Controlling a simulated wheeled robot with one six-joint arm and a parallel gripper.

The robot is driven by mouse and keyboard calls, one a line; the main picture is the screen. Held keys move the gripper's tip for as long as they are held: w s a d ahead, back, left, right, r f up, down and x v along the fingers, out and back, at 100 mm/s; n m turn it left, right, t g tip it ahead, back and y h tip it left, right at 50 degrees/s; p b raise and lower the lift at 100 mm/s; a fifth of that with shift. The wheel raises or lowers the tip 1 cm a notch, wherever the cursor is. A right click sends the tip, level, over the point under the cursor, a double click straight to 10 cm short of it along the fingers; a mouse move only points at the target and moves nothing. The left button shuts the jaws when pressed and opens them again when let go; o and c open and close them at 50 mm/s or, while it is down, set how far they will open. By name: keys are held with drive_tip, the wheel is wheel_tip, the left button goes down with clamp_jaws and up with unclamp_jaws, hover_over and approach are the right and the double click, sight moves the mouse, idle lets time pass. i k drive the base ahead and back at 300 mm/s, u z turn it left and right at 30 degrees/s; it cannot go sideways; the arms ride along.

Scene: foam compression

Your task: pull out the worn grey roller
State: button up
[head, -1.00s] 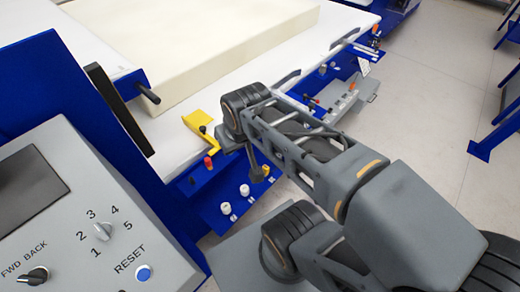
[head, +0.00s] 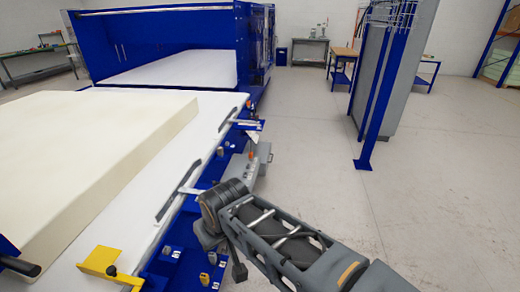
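I cannot pick out a worn grey roller in the head view. My arm reaches in from the lower right, its wrist beside the right edge of the white table (head: 205,135). A small dark part hangs below the wrist and may belong to my gripper (head: 239,271). The fingertips cannot be made out, so I cannot tell whether they are open or hold anything. Several small pegs or knobs (head: 212,257) sit along the blue side rail under the table edge, partly hidden by my arm.
A large cream foam block (head: 90,150) lies on the table. A yellow bracket (head: 105,264) is at the near edge. A grey box (head: 245,172) sits by the rail. A blue machine (head: 170,40) stands behind. A blue post (head: 378,90) is at right; the floor (head: 310,150) between is clear.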

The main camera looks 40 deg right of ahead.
sight(220, 150)
drive_tip(key=z, duration=1.6)
drive_tip(key=i, duration=3.8)
drive_tip(key=u, duration=3.9)
